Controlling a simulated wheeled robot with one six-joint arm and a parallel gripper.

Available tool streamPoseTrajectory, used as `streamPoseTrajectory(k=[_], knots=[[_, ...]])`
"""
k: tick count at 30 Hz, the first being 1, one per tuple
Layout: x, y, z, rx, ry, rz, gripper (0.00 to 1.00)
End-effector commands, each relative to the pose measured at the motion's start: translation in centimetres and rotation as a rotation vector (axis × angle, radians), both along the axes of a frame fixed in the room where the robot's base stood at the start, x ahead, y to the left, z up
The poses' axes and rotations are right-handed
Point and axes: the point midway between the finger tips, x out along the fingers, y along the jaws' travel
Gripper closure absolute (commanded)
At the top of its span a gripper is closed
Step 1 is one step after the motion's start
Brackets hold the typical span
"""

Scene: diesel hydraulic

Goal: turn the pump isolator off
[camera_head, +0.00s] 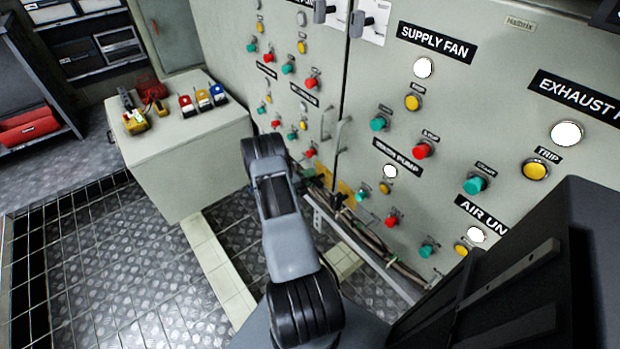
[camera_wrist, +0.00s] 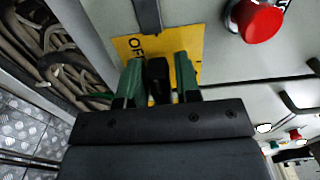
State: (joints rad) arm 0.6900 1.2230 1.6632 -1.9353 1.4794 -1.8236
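The pump isolator shows in the wrist view as a yellow plate (camera_wrist: 190,42) with partly hidden black lettering and a black handle (camera_wrist: 158,72). My gripper (camera_wrist: 159,78) has its two green fingers on either side of this handle, with narrow gaps seeming to show beside it. I cannot tell whether either finger touches it. In the head view, a small part of the yellow plate (camera_head: 346,188) shows low on the panel, just beyond my arm. My arm hides most of my gripper there.
The panel carries a red button (camera_wrist: 258,20) close to my gripper and several coloured buttons and labels above. Cables (camera_head: 375,240) run along the panel's foot. A grey cabinet (camera_head: 180,160) with padlocks on top stands left of my arm. The checkered floor (camera_head: 120,270) is clear.

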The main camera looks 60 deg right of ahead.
Motion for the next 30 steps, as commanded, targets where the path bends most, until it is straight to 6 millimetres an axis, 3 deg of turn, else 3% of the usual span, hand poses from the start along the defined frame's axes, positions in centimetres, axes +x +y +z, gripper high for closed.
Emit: streamPoseTrajectory(k=[4, 14, 30], knots=[[-0.2, -0.1, -0.1, 0.001, 0.0, -0.006, 0.55], [0.0, 0.5, -0.1, 0.001, 0.001, -0.006, 0.55], [3.2, 10.0, 0.0, 0.001, 0.001, -0.003, 0.55]])
